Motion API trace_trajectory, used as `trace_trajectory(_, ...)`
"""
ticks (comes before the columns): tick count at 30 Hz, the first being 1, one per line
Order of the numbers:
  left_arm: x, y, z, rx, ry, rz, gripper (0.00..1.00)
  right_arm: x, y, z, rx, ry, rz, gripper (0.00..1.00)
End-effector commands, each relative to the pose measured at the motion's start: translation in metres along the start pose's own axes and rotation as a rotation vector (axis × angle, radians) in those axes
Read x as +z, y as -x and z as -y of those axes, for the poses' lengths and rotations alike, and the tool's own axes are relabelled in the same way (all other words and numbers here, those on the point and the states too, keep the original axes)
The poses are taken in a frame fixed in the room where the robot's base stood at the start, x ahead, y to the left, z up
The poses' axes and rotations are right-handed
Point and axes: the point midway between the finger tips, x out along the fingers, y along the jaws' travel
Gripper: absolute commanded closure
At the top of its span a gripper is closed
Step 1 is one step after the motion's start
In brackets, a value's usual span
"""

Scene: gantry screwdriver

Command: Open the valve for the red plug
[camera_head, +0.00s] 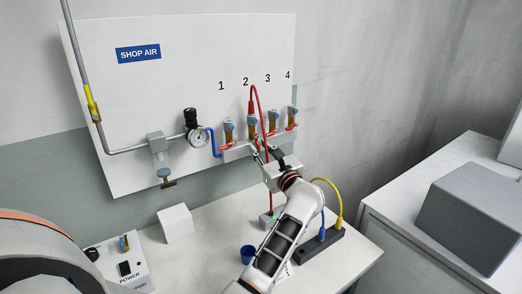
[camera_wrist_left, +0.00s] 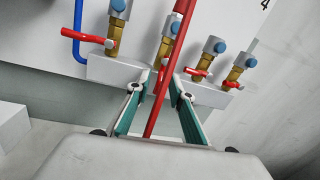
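The red plug (camera_head: 251,106) sits in the outlet under number 2, and its red hose (camera_head: 262,110) arcs over and runs down to the table. In the left wrist view the hose (camera_wrist_left: 175,60) crosses in front of valve 2 (camera_wrist_left: 169,40). The red handle of valve 2 (camera_wrist_left: 160,78) points down along the fitting, partly behind the hose. My left gripper (camera_head: 265,150) is just below this outlet. In the left wrist view its two teal-padded fingers (camera_wrist_left: 160,95) are apart, either side of the hose and handle; contact is unclear. My right gripper is not in view.
Valve 1's red handle (camera_wrist_left: 82,36) lies crosswise, as do those of valve 3 (camera_wrist_left: 196,72) and valve 4 (camera_wrist_left: 232,84). A gauge (camera_head: 199,138) stands left of the outlets. Below, the table (camera_head: 205,240) holds a white block (camera_head: 175,222) and a blue cup (camera_head: 247,254).

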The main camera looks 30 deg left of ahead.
Motion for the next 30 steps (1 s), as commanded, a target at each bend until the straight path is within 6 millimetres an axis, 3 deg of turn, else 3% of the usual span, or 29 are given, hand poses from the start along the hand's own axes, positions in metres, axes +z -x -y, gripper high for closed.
trace_trajectory(11,-0.001,0.003,0.000,-0.001,-0.002,-0.001,0.76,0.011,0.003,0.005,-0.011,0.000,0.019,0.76)
trace_trajectory(24,-0.001,0.065,0.000,-0.001,-0.001,-0.002,0.76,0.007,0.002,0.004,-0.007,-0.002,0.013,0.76)
trace_trajectory(30,0.000,0.075,0.000,0.000,-0.002,0.000,0.76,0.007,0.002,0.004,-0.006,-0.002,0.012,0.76)
